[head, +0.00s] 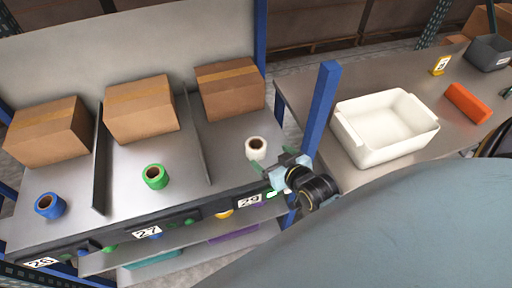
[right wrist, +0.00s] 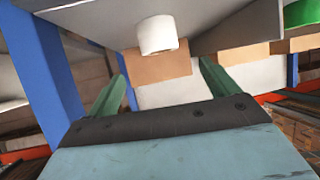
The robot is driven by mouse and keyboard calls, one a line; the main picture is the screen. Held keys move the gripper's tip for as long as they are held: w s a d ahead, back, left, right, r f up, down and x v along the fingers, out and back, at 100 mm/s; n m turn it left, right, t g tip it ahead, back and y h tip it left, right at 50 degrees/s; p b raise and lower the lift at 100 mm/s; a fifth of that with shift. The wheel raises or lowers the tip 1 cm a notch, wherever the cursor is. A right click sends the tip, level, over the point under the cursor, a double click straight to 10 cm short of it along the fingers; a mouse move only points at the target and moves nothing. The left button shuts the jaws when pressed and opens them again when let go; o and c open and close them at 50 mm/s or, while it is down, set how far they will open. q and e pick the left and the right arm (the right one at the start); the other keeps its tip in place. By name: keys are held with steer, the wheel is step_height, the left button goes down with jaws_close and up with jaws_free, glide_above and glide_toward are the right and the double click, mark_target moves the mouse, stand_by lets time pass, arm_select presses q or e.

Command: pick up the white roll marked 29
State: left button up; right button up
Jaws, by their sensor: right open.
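The white roll (head: 256,148) stands on the shelf in the right-hand lane, above the label 29 (head: 249,201) on the front edge. In the right wrist view the white roll (right wrist: 157,36) shows beyond and between the fingers. My right gripper (head: 263,180) is open and empty, just in front of the roll and apart from it. Its two green fingers (right wrist: 162,70) are spread wide in the wrist view. My left gripper is not in view.
A green roll (head: 155,177) and a blue roll (head: 49,205) stand in the other lanes. Cardboard boxes (head: 230,88) sit behind the rolls. A thin divider (head: 196,145) lies left of the white roll, a blue post (head: 319,112) right. A white bin (head: 385,128) stands on the right table.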

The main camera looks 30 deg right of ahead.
mark_target(256, 145)
steer(key=b+x, duration=0.1)
steer(key=x, duration=0.6)
steer(key=shift+b+x, duration=0.45)
steer(key=shift+x, duration=2.25)
steer(key=shift+d+r, duration=0.1)
steer(key=c, duration=1.2)
